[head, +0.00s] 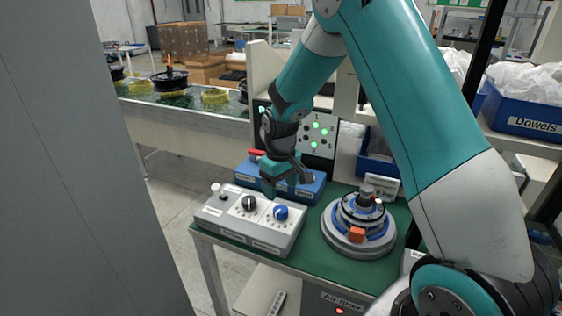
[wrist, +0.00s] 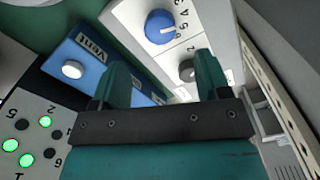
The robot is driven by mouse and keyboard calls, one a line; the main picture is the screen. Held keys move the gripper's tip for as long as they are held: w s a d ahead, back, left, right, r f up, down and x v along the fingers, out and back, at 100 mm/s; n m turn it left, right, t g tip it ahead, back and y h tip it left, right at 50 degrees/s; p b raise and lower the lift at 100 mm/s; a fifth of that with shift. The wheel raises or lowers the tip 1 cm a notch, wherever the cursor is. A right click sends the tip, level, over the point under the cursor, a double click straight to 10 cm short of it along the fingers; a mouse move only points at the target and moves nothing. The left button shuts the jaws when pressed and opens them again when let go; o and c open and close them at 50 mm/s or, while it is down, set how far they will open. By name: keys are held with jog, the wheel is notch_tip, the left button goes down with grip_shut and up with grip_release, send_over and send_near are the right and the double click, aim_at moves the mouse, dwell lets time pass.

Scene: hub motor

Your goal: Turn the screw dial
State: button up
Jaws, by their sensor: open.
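A light grey control box (head: 235,226) stands on the green bench top, with a black dial (head: 249,203) and a blue dial (head: 281,213) on its upper face. I cannot read which of them is labelled as the screw dial. In the wrist view the blue dial (wrist: 159,27) shows beyond my fingers beside a row of numbers, and the dark dial (wrist: 187,70) shows between the fingers, nearer the right one. My gripper (wrist: 160,75) is open and empty. In the head view my gripper (head: 270,188) hangs over the box's back edge, close to the black dial; contact cannot be told.
A blue box (head: 306,193) marked Vent in the wrist view, with a white button (wrist: 72,69), stands behind the control box. A panel with green lights (head: 318,137) rises behind it. A round motor assembly (head: 358,225) sits at right. Blue bins (head: 520,118) stand further right.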

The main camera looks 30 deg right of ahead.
notch_tip(320, 180, up, 10)
jog(key=b, duration=0.1)
jog(key=shift+f, duration=0.2)
dwell(1.2)
